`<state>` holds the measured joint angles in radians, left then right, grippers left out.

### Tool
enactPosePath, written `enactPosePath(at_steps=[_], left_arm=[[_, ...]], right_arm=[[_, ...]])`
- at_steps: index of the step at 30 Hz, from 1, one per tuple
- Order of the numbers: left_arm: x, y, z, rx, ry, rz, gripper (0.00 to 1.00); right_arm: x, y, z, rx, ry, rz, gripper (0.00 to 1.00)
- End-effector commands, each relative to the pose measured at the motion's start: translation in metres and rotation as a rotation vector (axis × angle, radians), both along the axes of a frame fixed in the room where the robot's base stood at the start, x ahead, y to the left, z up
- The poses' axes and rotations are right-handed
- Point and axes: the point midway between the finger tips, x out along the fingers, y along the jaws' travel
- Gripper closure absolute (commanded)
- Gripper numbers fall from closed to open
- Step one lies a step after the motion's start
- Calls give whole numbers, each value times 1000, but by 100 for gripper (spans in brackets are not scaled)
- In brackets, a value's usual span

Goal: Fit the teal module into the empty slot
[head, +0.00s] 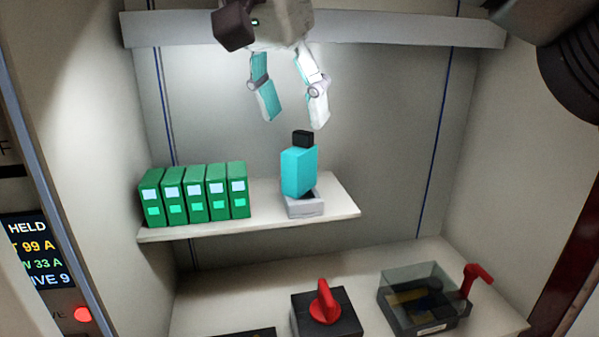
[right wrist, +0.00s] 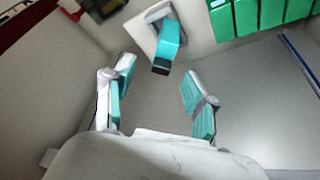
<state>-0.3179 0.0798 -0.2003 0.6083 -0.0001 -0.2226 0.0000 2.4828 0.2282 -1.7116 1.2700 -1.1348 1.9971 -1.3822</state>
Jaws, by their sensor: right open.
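The teal module (head: 298,172) stands in a small grey holder (head: 305,208) near the right end of the upper shelf, its black top block (head: 303,138) upward. My right gripper (head: 295,122) is open and empty just above it, fingers pointing down on either side of the space over the block. The right wrist view shows the module (right wrist: 169,38) beyond and between the spread fingertips (right wrist: 160,68), apart from them. Several green modules (head: 195,194) stand side by side on the shelf's left part. I cannot make out an empty slot. My left gripper is not in view.
The upper shelf (head: 262,222) has bare room between the green row and holder. On the lower surface are a black box with a red knob (head: 323,305) and a clear-covered box (head: 420,295) with a red lever (head: 475,277). A lit display (head: 38,250) is at left.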

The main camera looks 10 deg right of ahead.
Motion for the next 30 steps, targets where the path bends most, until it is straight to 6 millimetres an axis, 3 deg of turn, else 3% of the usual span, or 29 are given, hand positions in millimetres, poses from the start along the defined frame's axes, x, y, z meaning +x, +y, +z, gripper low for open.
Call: enactPosePath(at_steps=[8, 15, 24, 30], left_arm=[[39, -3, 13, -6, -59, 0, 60], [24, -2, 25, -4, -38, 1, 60], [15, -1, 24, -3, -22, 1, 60], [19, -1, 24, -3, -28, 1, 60]], right_arm=[[8, -6, -17, -1, 1, 1, 44], [21, -14, -48, 0, 0, 1, 44], [22, -15, -55, 2, -1, 0, 44], [22, -15, -54, 2, -2, 0, 77]])
